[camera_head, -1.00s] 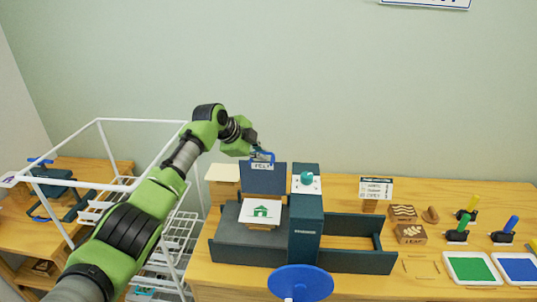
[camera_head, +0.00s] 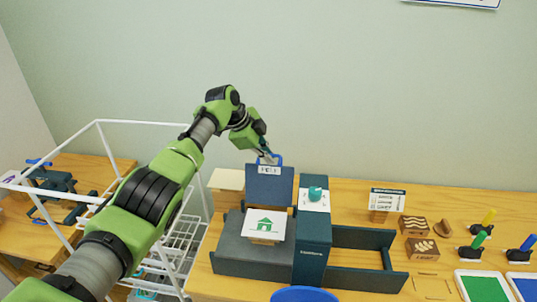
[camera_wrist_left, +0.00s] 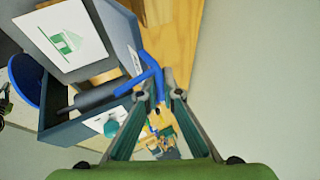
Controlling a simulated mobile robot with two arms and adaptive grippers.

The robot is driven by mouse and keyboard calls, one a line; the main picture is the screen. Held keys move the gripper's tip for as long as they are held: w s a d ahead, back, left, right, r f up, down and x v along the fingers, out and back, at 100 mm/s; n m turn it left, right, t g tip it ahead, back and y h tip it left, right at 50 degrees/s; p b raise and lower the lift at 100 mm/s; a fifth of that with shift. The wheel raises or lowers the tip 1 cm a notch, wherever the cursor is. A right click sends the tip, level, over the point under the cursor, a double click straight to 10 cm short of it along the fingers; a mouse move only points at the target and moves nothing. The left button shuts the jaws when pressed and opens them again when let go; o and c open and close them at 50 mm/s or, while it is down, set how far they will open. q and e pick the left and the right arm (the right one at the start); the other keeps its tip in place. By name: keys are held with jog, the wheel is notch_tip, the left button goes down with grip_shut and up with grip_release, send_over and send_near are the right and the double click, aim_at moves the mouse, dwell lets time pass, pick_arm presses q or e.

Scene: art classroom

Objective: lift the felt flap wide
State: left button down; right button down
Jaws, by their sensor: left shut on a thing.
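The felt flap (camera_head: 269,187) is a dark blue panel with a "FELT" label. It stands raised, roughly upright, at the back of the dark press bed (camera_head: 237,250). A white card with a green house print (camera_head: 265,224) lies on a block on the bed. My left gripper (camera_head: 267,157) is at the flap's top edge, shut on its blue handle (camera_wrist_left: 143,82). In the left wrist view the handle runs between my fingertips (camera_wrist_left: 158,92). My right gripper is not in view.
A dark blue column (camera_head: 313,245) with a teal knob stands right of the bed, beside an open frame (camera_head: 350,283). A blue disc (camera_head: 303,294) is in front. Stamps, rollers and ink trays (camera_head: 483,287) lie right. A white wire rack (camera_head: 182,240) stands left.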

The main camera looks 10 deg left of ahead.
pick_arm(q)
jog(key=c, duration=2.2)
grip_release()
jog(key=shift+s+f, duration=0.1)
jog(key=shift+f, duration=0.1)
jog(key=shift+r, duration=0.15)
jog(key=shift+a+r, duration=0.15)
jog(key=shift+r, duration=0.1)
jog(key=v, duration=1.1)
jog(key=shift+s+r, duration=0.15)
jog(key=shift+r, duration=0.05)
